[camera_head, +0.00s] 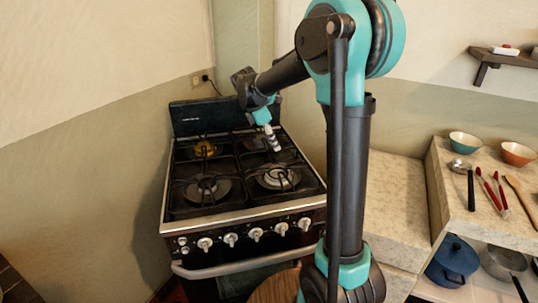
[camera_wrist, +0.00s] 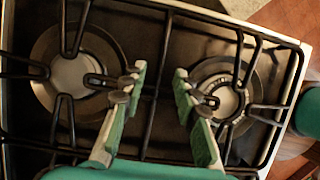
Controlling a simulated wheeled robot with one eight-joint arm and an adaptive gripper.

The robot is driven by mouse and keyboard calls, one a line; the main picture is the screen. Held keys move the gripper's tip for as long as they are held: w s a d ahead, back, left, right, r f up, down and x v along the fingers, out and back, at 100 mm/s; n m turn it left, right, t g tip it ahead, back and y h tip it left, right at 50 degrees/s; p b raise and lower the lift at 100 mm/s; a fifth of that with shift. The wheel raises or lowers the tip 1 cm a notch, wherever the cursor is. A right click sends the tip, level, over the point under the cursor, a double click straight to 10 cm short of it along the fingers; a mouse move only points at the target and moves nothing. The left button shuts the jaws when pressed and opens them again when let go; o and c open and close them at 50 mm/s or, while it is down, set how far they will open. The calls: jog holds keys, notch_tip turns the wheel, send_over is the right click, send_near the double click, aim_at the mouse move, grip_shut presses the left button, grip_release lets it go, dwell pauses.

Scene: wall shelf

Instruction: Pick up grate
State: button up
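The black grate (camera_head: 238,168) lies on top of the stove (camera_head: 190,229), its bars over several burners. In the wrist view its bars (camera_wrist: 165,40) cross the picture, and one long bar runs through the gap between my fingers. My gripper (camera_head: 272,139) points down over the back right part of the stove. In the wrist view my gripper (camera_wrist: 158,84) has its two green fingers apart, with nothing held. I cannot tell whether the fingertips touch the grate or hover just above it.
A counter (camera_head: 398,207) stands right of the stove. A higher surface holds a teal bowl (camera_head: 465,142), an orange bowl (camera_head: 518,153) and utensils. A blue pot (camera_head: 454,260) sits below. A wall shelf (camera_head: 505,58) is upper right. The wall is close behind and left.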

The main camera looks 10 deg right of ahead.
jog(key=x, duration=0.4)
jog(key=shift+a+f, duration=0.1)
jog(key=shift+f, duration=0.15)
grip_shut()
